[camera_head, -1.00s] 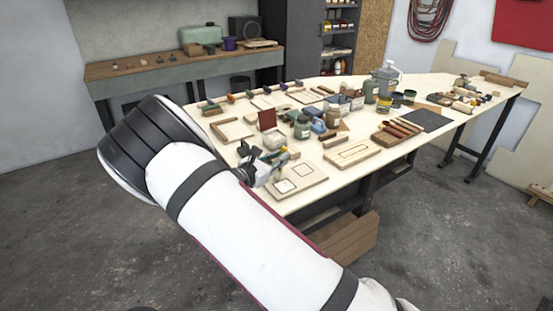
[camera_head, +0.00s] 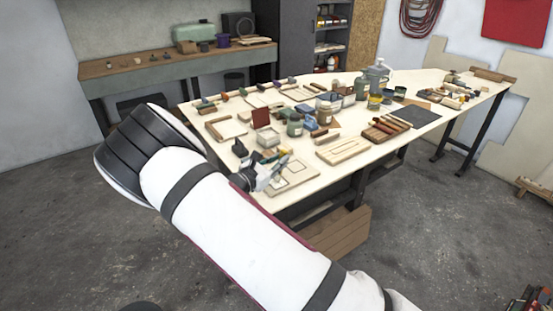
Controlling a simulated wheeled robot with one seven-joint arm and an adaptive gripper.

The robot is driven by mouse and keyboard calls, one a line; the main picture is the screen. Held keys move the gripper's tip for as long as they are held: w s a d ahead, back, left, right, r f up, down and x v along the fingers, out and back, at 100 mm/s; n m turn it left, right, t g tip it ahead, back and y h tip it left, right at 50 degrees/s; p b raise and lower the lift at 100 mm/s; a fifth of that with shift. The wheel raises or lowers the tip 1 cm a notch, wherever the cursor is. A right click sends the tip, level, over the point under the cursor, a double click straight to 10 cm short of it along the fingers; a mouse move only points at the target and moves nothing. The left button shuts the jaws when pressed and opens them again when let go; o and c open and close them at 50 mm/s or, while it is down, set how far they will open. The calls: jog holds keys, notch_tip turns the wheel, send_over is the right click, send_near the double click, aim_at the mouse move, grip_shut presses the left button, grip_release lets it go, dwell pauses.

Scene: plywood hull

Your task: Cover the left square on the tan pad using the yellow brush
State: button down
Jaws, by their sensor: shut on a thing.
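The tan pad (camera_head: 306,178) lies near the front edge of the workbench, with pale outlined squares on it. The right square (camera_head: 296,166) shows, while the left square is partly hidden by my gripper. My gripper (camera_head: 277,171) is over the pad's left part, low and close to its surface. It is shut on the yellow brush (camera_head: 278,174), of which only a small bit shows. I cannot tell whether the bristles touch the pad, nor how much of the left square is covered.
A wooden board with a slot (camera_head: 343,151) and a tray of sticks (camera_head: 385,129) lie to the right. Bare bench top separates the pad from the board.

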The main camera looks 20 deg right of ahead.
jog(key=shift+s+d, duration=0.15)
jog(key=shift+s, duration=0.3)
jog(key=shift+s+p, duration=0.1)
jog(key=shift+p, duration=0.25)
jog(key=shift+s+d+p, duration=0.3)
jog(key=shift+s+p, duration=0.4)
jog(key=shift+s, duration=0.25)
jog(key=shift+w, duration=0.15)
jog(key=shift+w+a+b, duration=0.2)
jog(key=shift+w+b, duration=0.2)
jog(key=shift+w, duration=0.15)
jog(key=shift+w+a+b, duration=0.2)
jog(key=shift+w+b, duration=0.15)
jog(key=shift+w, duration=0.15)
jog(key=shift+w+a+b, duration=0.15)
jog(key=shift+w+b, duration=0.2)
jog(key=shift+w, duration=0.2)
jog(key=shift+w+a+b, duration=0.15)
jog(key=shift+w+b, duration=0.2)
jog(key=shift+w, duration=0.15)
jog(key=shift+w, duration=0.15)
